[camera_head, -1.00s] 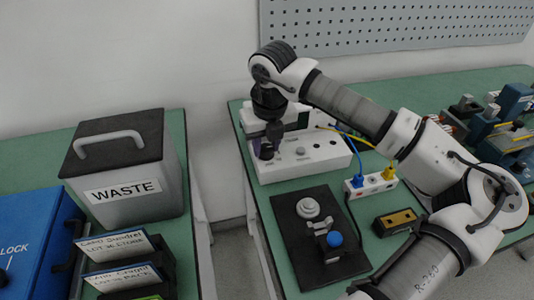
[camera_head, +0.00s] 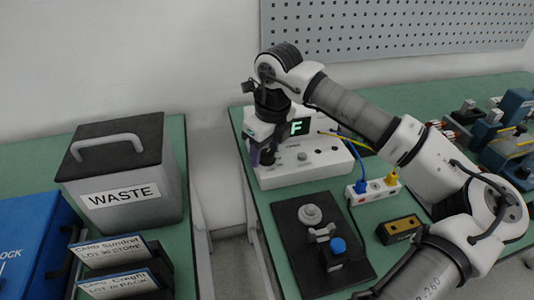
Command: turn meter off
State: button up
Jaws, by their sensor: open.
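The meter (camera_head: 322,167) is a white box with knobs on its sloped front, standing at the back left of the right green bench. Its small dark display (camera_head: 300,127) shows a green letter "F". My gripper (camera_head: 262,157) points down at the left part of the meter's front, by a dark knob (camera_head: 268,158). The fingers are small and dark here, and I cannot tell whether they touch the knob. My wrist hides the meter's upper left part.
A black plate (camera_head: 303,255) with a fixture and blue knob lies in front of the meter. A white socket block (camera_head: 373,190) with blue and yellow plugs stands to the right. A grey WASTE bin (camera_head: 135,195) stands on the left bench, across a gap.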

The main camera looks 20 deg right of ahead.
aim_at(267, 153)
jog(key=shift+d+r+p, duration=0.1)
jog(key=shift+r+p, duration=1.25)
jog(key=shift+r, duration=1.65)
